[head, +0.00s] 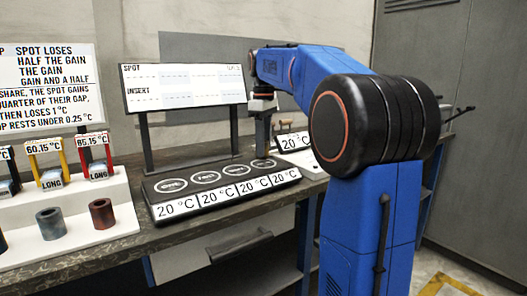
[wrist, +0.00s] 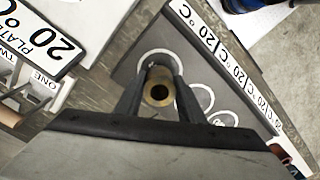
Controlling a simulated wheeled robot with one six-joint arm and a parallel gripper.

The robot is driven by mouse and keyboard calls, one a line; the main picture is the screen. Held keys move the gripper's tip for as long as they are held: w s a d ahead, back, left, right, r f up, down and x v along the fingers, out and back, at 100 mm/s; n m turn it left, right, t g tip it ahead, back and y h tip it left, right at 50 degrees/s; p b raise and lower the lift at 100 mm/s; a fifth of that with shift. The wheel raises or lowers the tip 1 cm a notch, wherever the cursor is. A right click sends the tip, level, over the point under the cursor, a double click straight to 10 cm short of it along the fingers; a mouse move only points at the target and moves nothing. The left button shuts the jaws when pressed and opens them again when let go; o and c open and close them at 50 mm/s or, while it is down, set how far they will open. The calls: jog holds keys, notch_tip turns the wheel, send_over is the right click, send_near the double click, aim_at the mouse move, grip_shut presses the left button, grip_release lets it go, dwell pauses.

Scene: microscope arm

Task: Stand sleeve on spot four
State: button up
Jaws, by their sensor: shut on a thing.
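My gripper (head: 262,150) points down at the right end of the dark spot plate (head: 150,187). It is shut on a brass-coloured hollow sleeve (wrist: 158,93), which shows upright between the fingers in the wrist view. The sleeve is over or on the end spot (wrist: 158,58), the rightmost ring in the head view; I cannot tell whether it touches the plate. The other ringed spots lie in a row to the left in the head view. Each spot has a 20 °C label (head: 176,208) on the front. The sleeve cannot be made out in the head view.
A white rack (head: 75,246) at left holds a grey sleeve (head: 50,223), a copper-brown sleeve (head: 101,213) and tagged blocks behind. A white board (head: 184,88) on posts stands behind the plate. Another 20 °C card (head: 295,141) stands right of my gripper.

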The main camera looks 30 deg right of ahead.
jog(key=shift+f, duration=0.9)
jog(key=o, duration=1.3)
jog(key=shift+f, duration=0.1)
notch_tip(320, 180, up, 12)
jog(key=shift+r, duration=0.1)
